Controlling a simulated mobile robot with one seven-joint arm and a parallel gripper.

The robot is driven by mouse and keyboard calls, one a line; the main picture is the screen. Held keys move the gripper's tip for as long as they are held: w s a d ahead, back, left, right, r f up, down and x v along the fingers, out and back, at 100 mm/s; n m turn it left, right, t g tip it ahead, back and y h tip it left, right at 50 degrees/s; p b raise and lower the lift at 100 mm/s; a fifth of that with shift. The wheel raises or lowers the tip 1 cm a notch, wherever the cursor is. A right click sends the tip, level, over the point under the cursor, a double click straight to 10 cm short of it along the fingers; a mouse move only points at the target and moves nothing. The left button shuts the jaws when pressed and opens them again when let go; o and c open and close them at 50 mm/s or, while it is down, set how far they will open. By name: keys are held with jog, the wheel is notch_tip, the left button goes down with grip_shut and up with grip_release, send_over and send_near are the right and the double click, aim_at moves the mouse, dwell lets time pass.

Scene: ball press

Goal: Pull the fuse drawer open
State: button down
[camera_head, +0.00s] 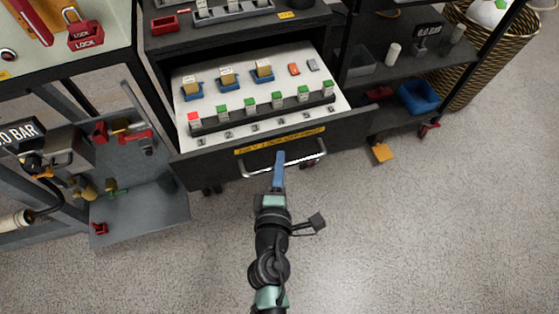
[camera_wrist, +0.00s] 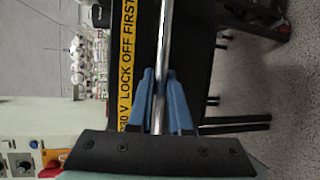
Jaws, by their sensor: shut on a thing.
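The fuse drawer (camera_head: 190,172) stands pulled out from a dark cabinet. Its inside shows a row of fuse holders, one with a red top and several with green tops, above numbers on a light floor. Several loose fuses sit behind the row. A silver bar handle (camera_head: 308,160) runs along the drawer front under a yellow label (camera_head: 280,141). My gripper (camera_head: 280,158) is at the middle of the handle. In the wrist view its blue fingers (camera_wrist: 160,90) are on both sides of the handle bar (camera_wrist: 164,45), shut on it.
A grey stand with valves (camera_head: 140,200) is left of the drawer. Shelves with a blue bin (camera_head: 418,96) and a wicker basket (camera_head: 485,50) are at the right. The floor in front is clear.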

jog(key=c, duration=0.8)
grip_release()
jog(key=shift+c, duration=0.2)
jog(key=b+v, duration=0.3)
jog(key=v, duration=1)
